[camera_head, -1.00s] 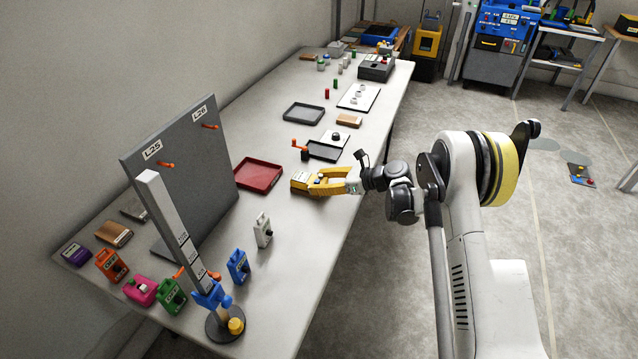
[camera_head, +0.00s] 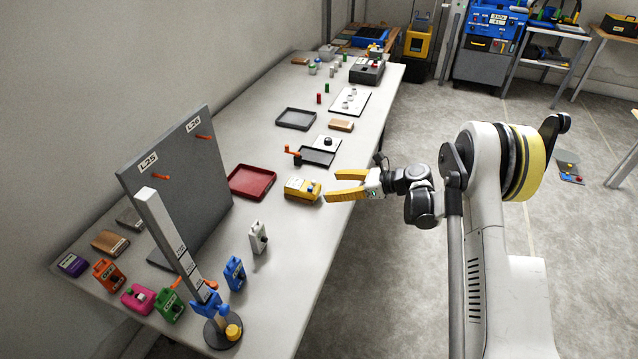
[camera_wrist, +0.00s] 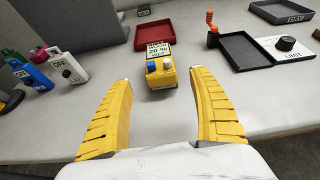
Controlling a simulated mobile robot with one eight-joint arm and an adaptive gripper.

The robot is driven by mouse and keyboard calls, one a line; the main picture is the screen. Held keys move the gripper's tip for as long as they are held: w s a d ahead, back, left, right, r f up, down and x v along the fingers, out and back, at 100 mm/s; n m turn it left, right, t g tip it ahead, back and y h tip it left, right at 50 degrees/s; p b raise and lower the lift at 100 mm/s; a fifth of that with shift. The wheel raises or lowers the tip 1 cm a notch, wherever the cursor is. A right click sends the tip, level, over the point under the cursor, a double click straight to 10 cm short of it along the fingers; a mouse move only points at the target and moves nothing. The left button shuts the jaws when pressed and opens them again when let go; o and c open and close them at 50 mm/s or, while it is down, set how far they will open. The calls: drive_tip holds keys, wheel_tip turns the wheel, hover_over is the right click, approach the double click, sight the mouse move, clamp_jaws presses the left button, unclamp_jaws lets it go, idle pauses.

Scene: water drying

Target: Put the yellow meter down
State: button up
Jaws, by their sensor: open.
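The yellow meter (camera_head: 303,190) lies on the white table, to the right of the red tray (camera_head: 270,183). My gripper (camera_head: 328,188) has yellow fingers and is open and empty. Its fingertips are to the right of the meter in the head view, with a small gap between. In the wrist view the meter lies ahead of and between the spread fingertips of my gripper (camera_wrist: 160,76), touching neither.
A black tray (camera_head: 317,156) with an orange-handled piece beside it lies behind the meter. A white device (camera_head: 258,238) stands nearer the front. A grey panel (camera_head: 185,190) stands upright at the left. Bare table surrounds the meter at its front.

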drive_tip(key=v, duration=0.4)
drive_tip(key=shift+p, duration=0.35)
drive_tip(key=w+d+r+m+t+h, duration=0.1)
drive_tip(key=w+r+m+t, duration=0.35)
drive_tip(key=r, duration=1.05)
drive_tip(key=w+d+r+m+t, duration=0.15)
drive_tip(key=r+m+t, duration=0.55)
drive_tip(key=r, duration=0.8)
drive_tip(key=s+d+r+m+t+h, duration=0.3)
drive_tip(key=d+r+m+h, duration=0.35)
drive_tip(key=r+m, duration=0.45)
drive_tip(key=s+d+f+m+g+h, duration=0.2)
drive_tip(key=s+d+m+h, duration=0.2)
drive_tip(key=s+m, duration=0.45)
drive_tip(key=s+d+f+m+g+h, duration=0.3)
drive_tip(key=s+d+m+h, duration=0.15)
drive_tip(key=s+m, duration=0.4)
drive_tip(key=s+a+f+m+g+y, duration=0.1)
drive_tip(key=s+a+f+m+g, duration=0.2)
drive_tip(key=s, duration=0.7)
drive_tip(key=s+a+f+m+g+y, duration=0.2)
drive_tip(key=s+f+m, duration=0.5)
drive_tip(key=s+f, duration=0.4)
drive_tip(key=shift+a+f+g, duration=0.7)
drive_tip(key=shift+f+g, duration=0.1)
drive_tip(key=shift+g, duration=0.25)
drive_tip(key=shift+m, duration=0.25)
